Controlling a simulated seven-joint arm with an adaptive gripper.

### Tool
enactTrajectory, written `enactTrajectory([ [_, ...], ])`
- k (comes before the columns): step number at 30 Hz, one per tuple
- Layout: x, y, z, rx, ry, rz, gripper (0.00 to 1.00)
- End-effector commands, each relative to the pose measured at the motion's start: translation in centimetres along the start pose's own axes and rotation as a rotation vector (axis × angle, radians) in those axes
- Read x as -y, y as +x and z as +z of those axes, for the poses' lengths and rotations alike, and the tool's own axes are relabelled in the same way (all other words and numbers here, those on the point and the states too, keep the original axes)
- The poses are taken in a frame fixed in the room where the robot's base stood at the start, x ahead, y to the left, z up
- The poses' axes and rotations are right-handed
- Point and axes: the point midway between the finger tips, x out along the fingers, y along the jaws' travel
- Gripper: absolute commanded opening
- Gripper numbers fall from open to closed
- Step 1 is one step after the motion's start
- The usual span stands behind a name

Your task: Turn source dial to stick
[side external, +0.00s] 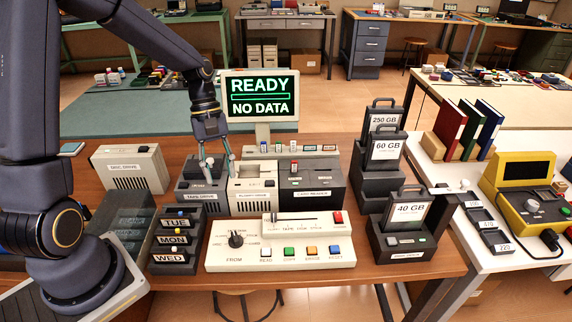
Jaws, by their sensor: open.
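The source dial (236,239) is a black knob on the left part of a cream control panel (300,258), above the printed word FROM. Small lettering surrounds the knob, but I cannot read which label it points at. My gripper (218,164) is open, pointing down, with its fingers over the tape drive (190,196) and the cream drive (255,197) beside it. It is behind and above the dial, apart from it. I see nothing between the fingers.
A monitor (260,95) reads READY, NO DATA. The panel also has a slider (275,217), a red button (338,217) and several coloured buttons. Day-labelled boxes (173,240) stand left of the panel; a 40 GB unit (403,228) stands right. The wooden table front is clear.

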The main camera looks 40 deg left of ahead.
Motion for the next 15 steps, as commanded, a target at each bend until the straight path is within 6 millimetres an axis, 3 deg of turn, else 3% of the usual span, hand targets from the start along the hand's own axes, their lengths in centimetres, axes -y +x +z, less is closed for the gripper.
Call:
enactTrajectory([
  [15, 0.1, 11.6, 0.2, 0.005, 0.003, -0.005, 0.41],
])
